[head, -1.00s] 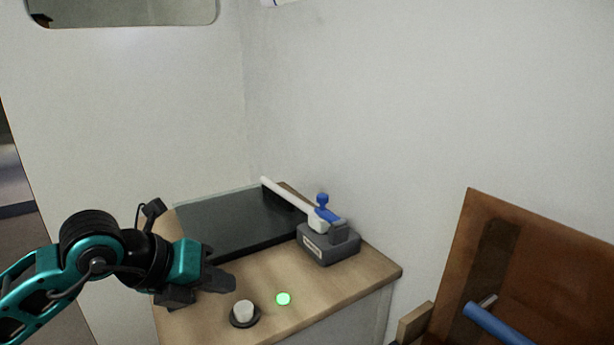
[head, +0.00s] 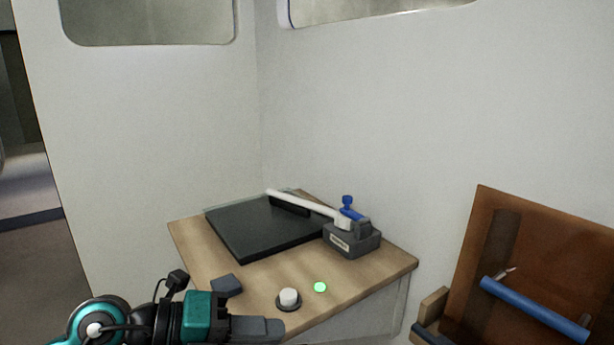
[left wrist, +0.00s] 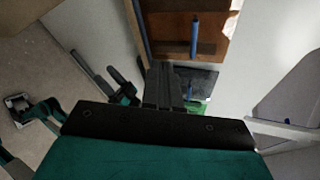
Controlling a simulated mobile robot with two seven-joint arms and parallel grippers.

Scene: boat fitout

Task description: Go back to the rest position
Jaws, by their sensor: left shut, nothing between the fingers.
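My left gripper (head: 276,328) is at the bottom left of the head view, with its dark fingers shut and empty. It is in front of the wooden desk's near edge, pointing right. In the left wrist view its closed fingers (left wrist: 165,88) show at the middle. My right arm does not show in the head view. Dark prongs with teal parts at the left of the left wrist view may belong to my other arm; I cannot make out its jaws.
The wooden desk (head: 378,276) bears a black panel (head: 262,233), a grey box with a white lever (head: 350,241), a white knob (head: 289,297), a green light (head: 320,287) and a dark grey block (head: 227,285). A brown board with a blue bar (head: 535,310) stands right.

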